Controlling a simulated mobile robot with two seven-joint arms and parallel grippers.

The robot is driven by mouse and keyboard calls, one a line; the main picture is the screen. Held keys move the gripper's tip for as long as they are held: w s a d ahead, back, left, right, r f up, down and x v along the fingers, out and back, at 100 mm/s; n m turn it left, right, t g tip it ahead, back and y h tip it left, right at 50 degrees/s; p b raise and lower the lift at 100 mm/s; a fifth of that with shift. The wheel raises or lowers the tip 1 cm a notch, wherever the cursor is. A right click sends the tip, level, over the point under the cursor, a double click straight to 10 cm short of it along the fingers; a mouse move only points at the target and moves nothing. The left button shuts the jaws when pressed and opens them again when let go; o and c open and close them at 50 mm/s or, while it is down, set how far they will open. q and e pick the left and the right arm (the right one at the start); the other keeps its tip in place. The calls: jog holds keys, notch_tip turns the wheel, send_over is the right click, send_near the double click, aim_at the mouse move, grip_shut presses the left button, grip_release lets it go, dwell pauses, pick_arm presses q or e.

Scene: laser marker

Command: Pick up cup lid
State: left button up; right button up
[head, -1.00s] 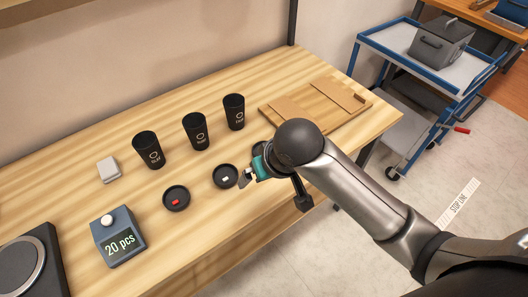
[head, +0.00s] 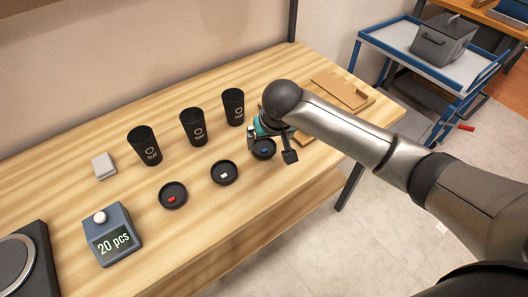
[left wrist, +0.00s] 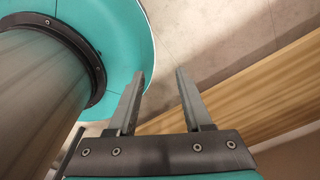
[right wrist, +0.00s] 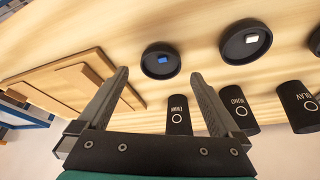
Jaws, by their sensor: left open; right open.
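Three round black lids lie in a row on the wooden table: one with a red piece (head: 173,196), one with a white piece (head: 224,173) and one with a blue piece (head: 263,150). My right gripper (head: 271,149) is open and empty at the blue-marked lid, partly covering it in the head view. In the right wrist view, the blue-marked lid (right wrist: 161,61) shows beyond and between the open fingertips (right wrist: 160,73), apparently not gripped. The white-marked lid (right wrist: 245,42) is to its right. My left gripper (left wrist: 160,72) is open and empty, away from the lids.
Three black cups (head: 145,146) (head: 193,127) (head: 233,107) stand behind the lids. A counter reading "20 pcs" (head: 113,236) and a grey block (head: 104,166) are at left. A wooden board (head: 343,91) lies at the right end. The front table strip is clear.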

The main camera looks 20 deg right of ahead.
aim_at(264, 147)
jog(key=shift+w+f, duration=0.25)
jog(key=shift+f, duration=0.35)
jog(key=w+f+b, duration=0.1)
jog(key=f, duration=0.1)
jog(key=w+f+b, duration=0.1)
jog(key=shift+w+f, duration=0.35)
jog(key=shift+w+f+b, duration=0.1)
jog(key=shift+f+b, duration=0.15)
jog(key=shift+b, duration=0.1)
jog(key=shift+f, duration=0.1)
jog(key=shift+c, duration=1.2)
jog(key=c, duration=0.6)
jog(key=shift+c, duration=1.2)
pick_arm(q)
jog(key=f, duration=0.2)
jog(key=w+f, duration=0.1)
jog(key=shift+w+a, duration=0.1)
jog(key=shift+a, duration=0.15)
